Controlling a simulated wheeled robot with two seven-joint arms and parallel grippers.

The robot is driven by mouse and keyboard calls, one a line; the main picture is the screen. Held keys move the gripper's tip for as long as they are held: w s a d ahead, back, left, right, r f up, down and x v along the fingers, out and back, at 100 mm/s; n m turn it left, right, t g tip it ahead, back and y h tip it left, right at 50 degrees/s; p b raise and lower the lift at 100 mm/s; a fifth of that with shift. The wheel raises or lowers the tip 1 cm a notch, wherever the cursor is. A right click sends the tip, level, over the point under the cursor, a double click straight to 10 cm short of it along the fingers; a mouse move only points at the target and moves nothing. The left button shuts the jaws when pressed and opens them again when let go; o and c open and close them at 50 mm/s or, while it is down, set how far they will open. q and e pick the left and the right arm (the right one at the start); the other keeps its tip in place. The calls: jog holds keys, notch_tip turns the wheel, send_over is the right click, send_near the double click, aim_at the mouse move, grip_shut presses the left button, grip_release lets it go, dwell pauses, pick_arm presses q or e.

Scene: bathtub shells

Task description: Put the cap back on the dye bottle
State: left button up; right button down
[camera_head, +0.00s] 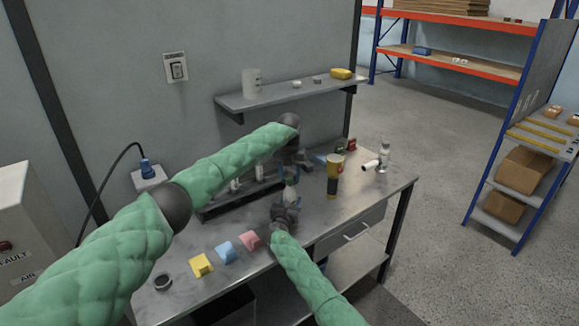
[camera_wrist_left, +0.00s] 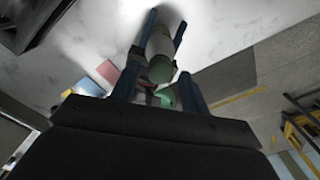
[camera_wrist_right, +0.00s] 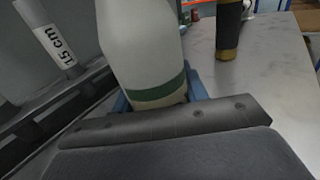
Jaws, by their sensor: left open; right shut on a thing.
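A white bottle with a dark green band (camera_wrist_right: 155,90) stands between the blue fingers of my right gripper (camera_wrist_right: 165,95), which is shut on it. In the head view the bottle (camera_head: 290,192) shows small above the right gripper (camera_head: 287,208), over the workbench. My left gripper (camera_head: 298,163) is open just above and behind it. In the left wrist view, a pale body with a rounded green end (camera_wrist_left: 160,68) lies between the left gripper's open fingers (camera_wrist_left: 160,88). Whether this end is a cap, I cannot tell. The bottle's top is hidden in the right wrist view.
The steel bench holds a dark rack (camera_head: 240,202), yellow (camera_head: 201,265), blue (camera_head: 225,252) and pink (camera_head: 250,240) blocks, and a dark ring (camera_head: 162,282). A black-and-yellow cylinder (camera_head: 333,178) stands right of the grippers. A wall shelf (camera_head: 285,95) is behind. The front right bench is clear.

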pick_arm(q)
jog(key=shift+f, duration=0.5)
jog(key=shift+c, duration=0.3)
grip_shut()
jog(key=shift+o, duration=1)
grip_release()
